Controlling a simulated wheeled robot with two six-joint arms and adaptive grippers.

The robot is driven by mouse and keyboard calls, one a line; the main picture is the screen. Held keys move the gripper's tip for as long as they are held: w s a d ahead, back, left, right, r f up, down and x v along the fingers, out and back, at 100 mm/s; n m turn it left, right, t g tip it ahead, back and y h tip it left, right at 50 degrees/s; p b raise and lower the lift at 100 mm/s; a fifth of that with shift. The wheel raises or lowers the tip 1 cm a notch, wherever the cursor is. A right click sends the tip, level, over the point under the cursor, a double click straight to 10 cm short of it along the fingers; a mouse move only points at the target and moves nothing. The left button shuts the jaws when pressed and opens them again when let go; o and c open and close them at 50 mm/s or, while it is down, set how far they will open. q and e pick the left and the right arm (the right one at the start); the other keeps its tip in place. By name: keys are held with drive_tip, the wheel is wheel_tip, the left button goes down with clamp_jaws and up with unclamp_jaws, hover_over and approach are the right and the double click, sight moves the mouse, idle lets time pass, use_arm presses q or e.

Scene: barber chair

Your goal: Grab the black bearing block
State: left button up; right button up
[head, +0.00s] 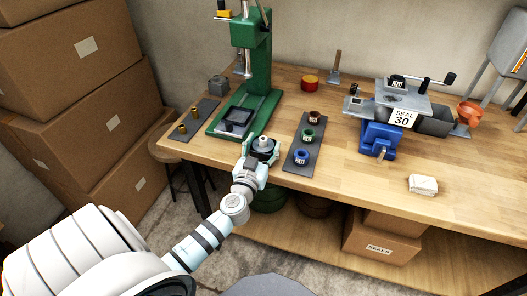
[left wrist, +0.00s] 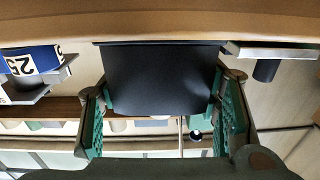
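The black bearing block (head: 262,154) is near the front edge of the workbench, with a round silver part (head: 264,144) on top. It also fills the middle of the left wrist view as a broad dark face (left wrist: 160,80). My left gripper (head: 261,157) reaches in from the front, with a teal finger on each side of the block. In the left wrist view my left gripper's pads (left wrist: 163,95) meet both side edges of the block. I cannot tell whether the block's underside touches the bench. My right gripper is not in view.
A green press (head: 252,60) with a dark square fixture (head: 237,119) stands behind. A grey mat with coloured rings (head: 296,168) lies close on the right, and a mat with brass bushings (head: 199,118) on the left. The bench front at right is clear (head: 345,180) up to a white packet (head: 423,185).

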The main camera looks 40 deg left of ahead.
use_arm(q)
clamp_jaws()
